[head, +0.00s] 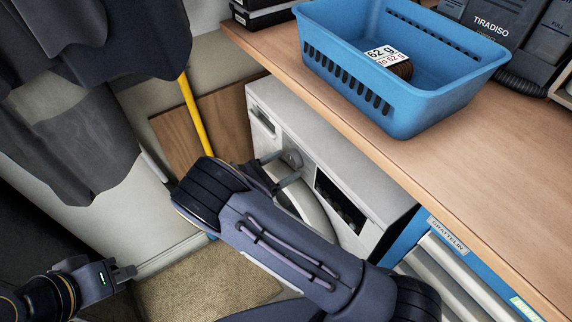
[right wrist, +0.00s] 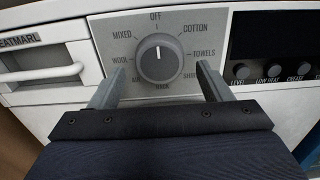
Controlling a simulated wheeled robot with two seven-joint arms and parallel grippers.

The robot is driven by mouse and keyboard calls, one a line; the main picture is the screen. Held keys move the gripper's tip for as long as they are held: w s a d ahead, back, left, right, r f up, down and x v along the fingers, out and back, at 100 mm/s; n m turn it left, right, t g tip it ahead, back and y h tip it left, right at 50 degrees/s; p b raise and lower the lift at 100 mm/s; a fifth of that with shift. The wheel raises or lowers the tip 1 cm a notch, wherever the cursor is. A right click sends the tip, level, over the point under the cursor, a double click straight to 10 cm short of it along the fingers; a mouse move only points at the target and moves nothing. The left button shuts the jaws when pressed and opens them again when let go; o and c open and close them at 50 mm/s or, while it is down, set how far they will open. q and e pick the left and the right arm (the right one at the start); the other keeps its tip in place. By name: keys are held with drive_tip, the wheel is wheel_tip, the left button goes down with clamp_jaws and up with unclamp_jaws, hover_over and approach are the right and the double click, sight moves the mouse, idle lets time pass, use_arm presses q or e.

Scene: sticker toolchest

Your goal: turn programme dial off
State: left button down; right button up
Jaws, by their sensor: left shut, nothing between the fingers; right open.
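The programme dial (right wrist: 159,60) is a round dark grey knob on a grey panel of the white machine (head: 356,168). In the right wrist view its white mark points up, at the OFF label (right wrist: 155,16). My right gripper (right wrist: 157,78) is open, with one finger on each side of the dial and a visible gap to it on both sides. In the head view the dial (head: 291,159) shows between the right fingers. The labels below the dial are partly hidden. My left gripper (head: 124,273) is shut and empty at the lower left, far from the dial.
A drawer handle (right wrist: 45,74) is left of the dial; a dark display (right wrist: 275,35) and small knobs (right wrist: 268,72) are right. A wooden worktop (head: 440,165) with a blue basket (head: 425,105) overhangs nearby. A yellow pole (head: 195,115) and hanging clothes (head: 70,130) are left.

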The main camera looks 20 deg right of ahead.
drive_tip(key=v, duration=0.6)
drive_tip(key=shift+a+b, duration=0.3)
drive_tip(key=shift+b, duration=0.05)
drive_tip(key=shift+s, duration=0.1)
